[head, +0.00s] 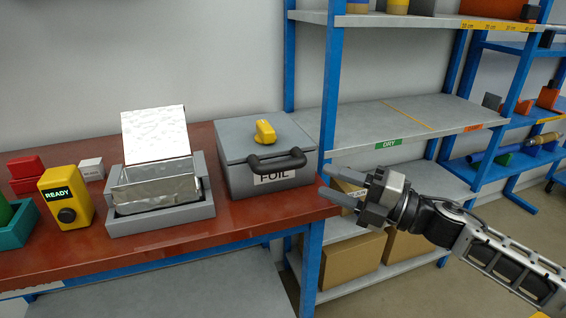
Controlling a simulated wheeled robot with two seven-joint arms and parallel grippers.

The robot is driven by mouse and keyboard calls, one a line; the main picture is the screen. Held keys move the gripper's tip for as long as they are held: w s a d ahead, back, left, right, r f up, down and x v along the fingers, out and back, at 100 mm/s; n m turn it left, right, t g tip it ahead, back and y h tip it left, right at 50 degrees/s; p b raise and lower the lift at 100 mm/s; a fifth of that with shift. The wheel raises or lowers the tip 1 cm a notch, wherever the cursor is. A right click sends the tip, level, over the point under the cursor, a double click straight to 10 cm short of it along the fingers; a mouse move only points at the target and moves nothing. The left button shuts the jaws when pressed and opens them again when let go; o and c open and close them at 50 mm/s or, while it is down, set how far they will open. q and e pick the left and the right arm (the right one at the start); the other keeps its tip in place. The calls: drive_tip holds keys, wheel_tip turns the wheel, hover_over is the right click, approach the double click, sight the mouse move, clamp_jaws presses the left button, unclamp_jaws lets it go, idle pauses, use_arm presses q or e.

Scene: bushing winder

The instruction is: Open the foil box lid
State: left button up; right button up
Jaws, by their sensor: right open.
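The foil box (233,178) is a grey box with a FOIL label, standing near the right end of the red-brown table. Its grey lid (233,135) lies shut on top. A dark handle (276,162) sits at the lid's front edge, and a yellow piece (265,132) is on the lid. My right gripper (341,184) is open and empty, to the right of the box and apart from it, with its fingers pointing left. My left gripper does not show.
A yellow READY unit (66,198) is farther left. Blue-framed shelving (333,85) rises behind my right gripper. Cardboard boxes (345,262) sit on its lower shelf.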

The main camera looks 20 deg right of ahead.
sight(292, 168)
drive_tip(key=p+x, duration=0.2)
drive_tip(key=x, duration=0.8)
drive_tip(key=shift+w+a, duration=0.2)
clamp_jaws()
drive_tip(key=shift+d+r, duration=0.1)
